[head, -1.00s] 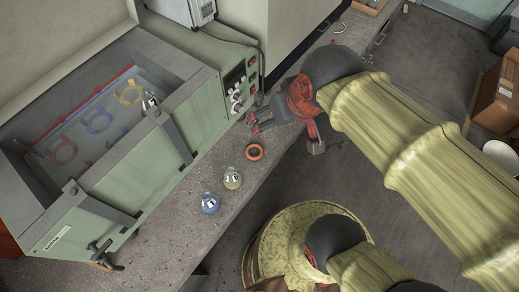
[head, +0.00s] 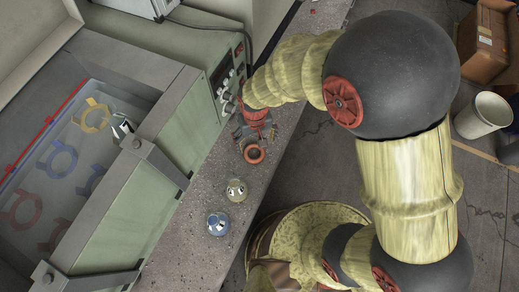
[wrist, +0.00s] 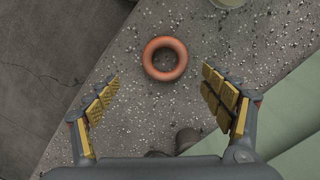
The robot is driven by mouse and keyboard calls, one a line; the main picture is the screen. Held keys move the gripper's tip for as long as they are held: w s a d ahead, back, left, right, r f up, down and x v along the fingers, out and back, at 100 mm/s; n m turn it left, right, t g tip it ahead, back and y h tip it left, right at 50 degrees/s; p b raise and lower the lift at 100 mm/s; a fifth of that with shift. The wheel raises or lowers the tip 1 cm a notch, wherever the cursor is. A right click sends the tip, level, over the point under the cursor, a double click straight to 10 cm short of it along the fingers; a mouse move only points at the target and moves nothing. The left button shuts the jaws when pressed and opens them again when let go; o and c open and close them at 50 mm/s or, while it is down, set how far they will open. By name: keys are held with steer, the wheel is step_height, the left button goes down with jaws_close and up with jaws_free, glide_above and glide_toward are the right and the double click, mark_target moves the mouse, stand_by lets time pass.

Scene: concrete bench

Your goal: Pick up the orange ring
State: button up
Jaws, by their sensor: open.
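The orange ring (head: 254,154) lies flat on the concrete bench (head: 192,240). It also shows in the wrist view (wrist: 165,43), ahead of my gripper's fingers and roughly centred between them. My gripper (head: 254,134) is beside the ring on its far side in the head view. In the wrist view the two padded fingers of my gripper (wrist: 160,98) are spread wide apart with nothing between them. The ring is not touched by either finger in the wrist view.
A yellow-liquid flask (head: 236,190) and a blue-liquid flask (head: 218,223) stand on the bench near the ring. A green water bath (head: 160,160) holding coloured rings stands to the left. The bench's right edge drops to the floor.

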mark_target(254, 154)
steer(key=f+b, duration=0.1)
steer(key=f, duration=0.1)
steer(key=f+b, duration=0.1)
steer(key=f, duration=0.1)
steer(key=f+b, duration=0.1)
steer(key=f, duration=0.1)
steer(key=shift+s+a, duration=0.35)
steer(key=shift+f, duration=0.45)
steer(key=shift+r, duration=0.1)
steer(key=shift+c, duration=0.5)
steer(key=c, duration=1.3)
